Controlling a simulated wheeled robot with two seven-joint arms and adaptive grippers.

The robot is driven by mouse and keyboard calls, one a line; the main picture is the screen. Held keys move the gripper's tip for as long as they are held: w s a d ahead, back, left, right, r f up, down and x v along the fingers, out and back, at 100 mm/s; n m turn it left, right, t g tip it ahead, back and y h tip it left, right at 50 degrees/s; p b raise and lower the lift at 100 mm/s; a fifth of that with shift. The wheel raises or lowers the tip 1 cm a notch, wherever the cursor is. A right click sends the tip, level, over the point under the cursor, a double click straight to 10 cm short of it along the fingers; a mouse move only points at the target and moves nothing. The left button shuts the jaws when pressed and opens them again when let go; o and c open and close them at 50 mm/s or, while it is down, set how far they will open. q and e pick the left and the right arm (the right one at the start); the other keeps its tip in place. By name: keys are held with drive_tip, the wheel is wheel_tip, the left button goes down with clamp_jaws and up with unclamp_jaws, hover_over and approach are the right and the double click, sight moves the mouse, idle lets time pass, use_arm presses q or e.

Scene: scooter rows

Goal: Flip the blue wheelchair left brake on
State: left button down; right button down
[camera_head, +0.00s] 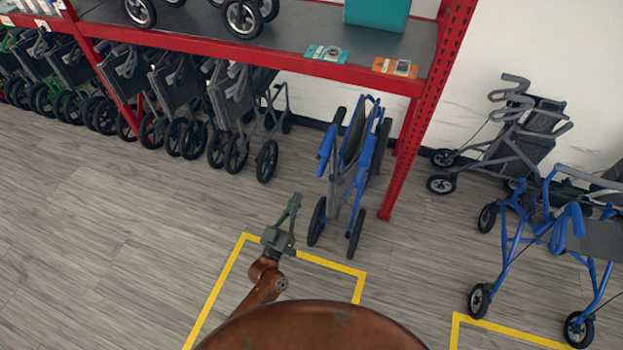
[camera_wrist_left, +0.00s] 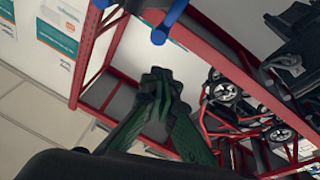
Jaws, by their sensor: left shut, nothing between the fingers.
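The blue wheelchair (camera_head: 364,157) stands folded and upright on the floor beside the red shelf post in the head view. Its brake levers are too small to make out. My left gripper (camera_head: 296,198) points up in front and to the left of the wheelchair, near its front wheels, apart from it in the picture. The left gripper is shut and empty. In the left wrist view, its green fingers (camera_wrist_left: 158,84) meet at the middle. A blue bar (camera_wrist_left: 168,22), likely part of the wheelchair, shows at the top there. My right gripper is not in view.
A red shelf rack (camera_head: 330,82) rises behind, over a row of grey folded wheelchairs (camera_head: 235,100). A blue rollator (camera_head: 530,235) and a grey rollator (camera_head: 515,135) stand at right. Yellow tape (camera_head: 222,285) marks the floor. The floor at left is clear.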

sight(324, 161)
use_arm(q)
drive_tip(key=w+d+b, duration=0.2)
drive_tip(key=w+d, duration=0.3)
drive_tip(key=w, duration=0.5)
drive_tip(key=shift+w+d+f, duration=0.15)
drive_tip(key=shift+d+f, duration=0.05)
drive_tip(key=shift+f, duration=0.1)
